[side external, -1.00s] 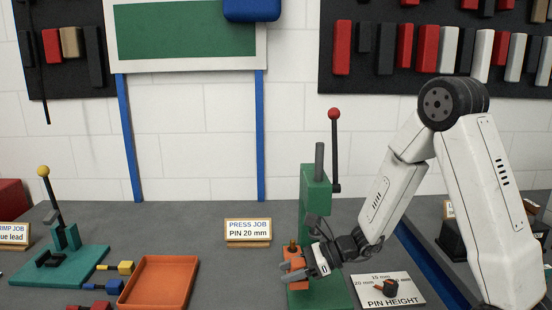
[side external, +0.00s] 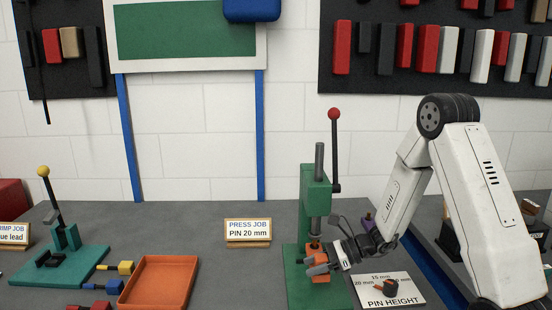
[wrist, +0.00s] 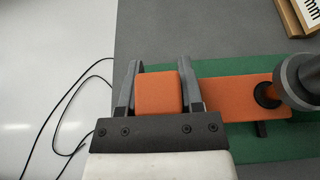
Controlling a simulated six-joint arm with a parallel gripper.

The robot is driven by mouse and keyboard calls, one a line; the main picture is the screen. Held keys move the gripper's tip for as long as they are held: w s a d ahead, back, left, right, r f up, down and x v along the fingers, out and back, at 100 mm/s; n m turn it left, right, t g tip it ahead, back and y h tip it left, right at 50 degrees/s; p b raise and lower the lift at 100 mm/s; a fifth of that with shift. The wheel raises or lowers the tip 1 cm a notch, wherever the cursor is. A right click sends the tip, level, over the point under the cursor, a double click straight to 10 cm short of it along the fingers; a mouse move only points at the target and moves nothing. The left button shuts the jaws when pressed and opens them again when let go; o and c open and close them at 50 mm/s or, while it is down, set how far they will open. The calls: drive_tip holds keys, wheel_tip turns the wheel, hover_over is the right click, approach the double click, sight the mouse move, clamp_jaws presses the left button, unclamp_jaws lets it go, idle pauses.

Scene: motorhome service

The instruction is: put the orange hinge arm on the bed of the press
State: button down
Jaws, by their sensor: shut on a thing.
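The orange hinge arm (side external: 317,270) is in my gripper (side external: 326,261), at the foot of the green press (side external: 314,190). In the wrist view my gripper (wrist: 158,80) is shut on the block end of the hinge arm (wrist: 232,92), one finger on each side. The rest of the hinge arm reaches right, over the green press bed (wrist: 250,150). A dark round part on its far end lies close by the grey press ram (wrist: 302,78). The bed also shows in the side view (side external: 308,295). I cannot tell whether the hinge arm touches the bed.
A PIN HEIGHT board (side external: 405,298) lies right of the press. A PRESS JOB sign (side external: 247,232) stands to its left. An orange tray (side external: 158,282) and a teal crimp tool (side external: 62,250) are farther left. The press lever (side external: 335,150) stands upright. Black cables (wrist: 75,95) hang at left.

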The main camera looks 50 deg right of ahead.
sight(320, 278)
drive_tip(key=shift+f, duration=2.45)
drive_tip(key=shift+f, duration=0.15)
drive_tip(key=shift+c, duration=1.2)
unclamp_jaws()
drive_tip(key=shift+d+r, duration=0.1)
drive_tip(key=shift+r, duration=0.1)
drive_tip(key=shift+v, duration=0.8)
drive_tip(key=v, duration=1)
drive_tip(key=shift+s, duration=0.1)
